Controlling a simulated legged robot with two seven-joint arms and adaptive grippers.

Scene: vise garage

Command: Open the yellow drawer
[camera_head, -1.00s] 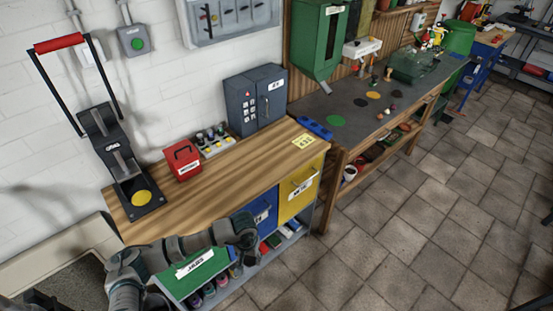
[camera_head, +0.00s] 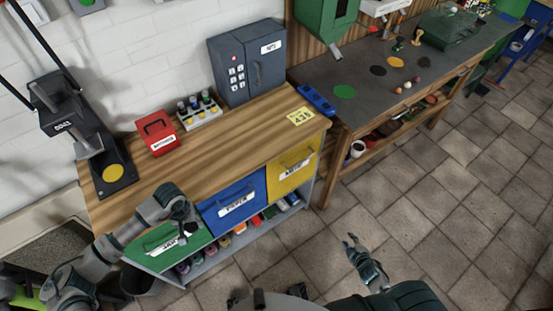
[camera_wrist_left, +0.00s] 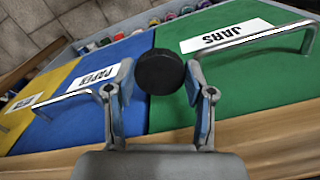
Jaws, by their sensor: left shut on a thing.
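The yellow drawer (camera_head: 281,184) is at the right end of the wooden-topped cabinet and looks closed, with a bar handle (camera_head: 298,157) and a white label. It also shows at the left of the left wrist view (camera_wrist_left: 58,78). My left gripper (camera_head: 188,218) is in front of the green drawer, left of the yellow one. In the left wrist view its fingers (camera_wrist_left: 159,85) are shut on a black round thing (camera_wrist_left: 160,72), apart from the drawer handles. My right gripper (camera_head: 352,243) is over the floor, right of the cabinet, fingers spread and empty.
The blue drawer (camera_head: 233,201) is between the green drawer (camera_head: 150,240) and the yellow one. Jars stand on the shelf below. A red box (camera_head: 157,134), a grey safe (camera_head: 247,65) and a press (camera_head: 80,125) stand on top. The tiled floor (camera_head: 430,200) at right is clear.

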